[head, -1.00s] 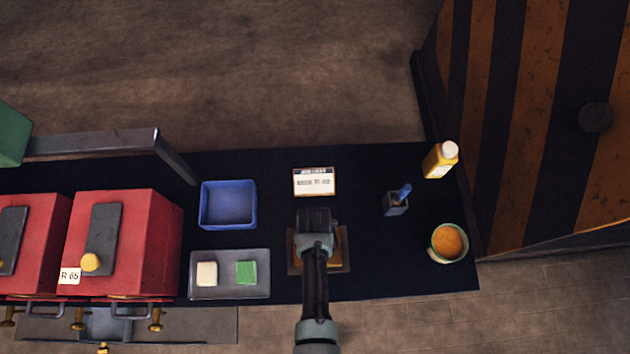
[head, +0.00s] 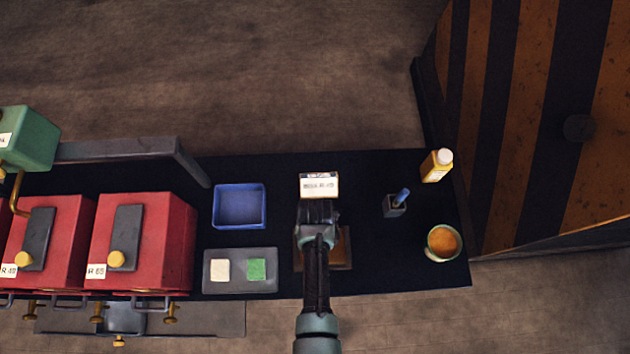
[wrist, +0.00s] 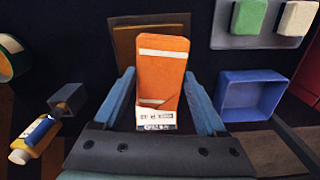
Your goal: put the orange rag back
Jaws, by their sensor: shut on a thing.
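The orange rag (wrist: 162,70), with pale stripes, lies between the two blue fingers of my gripper (wrist: 163,95) in the wrist view. The fingers are shut on it. In the head view my gripper (head: 318,212) is over the dark bench, just in front of a white label card (head: 319,185), and hides the rag. The brown tray (head: 343,262) is partly hidden under my arm. The grey tray (head: 240,286) to its left holds a cream block (head: 220,270) and a green block (head: 256,269).
An empty blue bin (head: 239,206) stands behind the grey tray. Red boxes (head: 150,240) stand at left. A yellow bottle (head: 436,166), a small grey holder (head: 395,207) and a cup with orange contents (head: 444,243) are at right. Bench between card and holder is clear.

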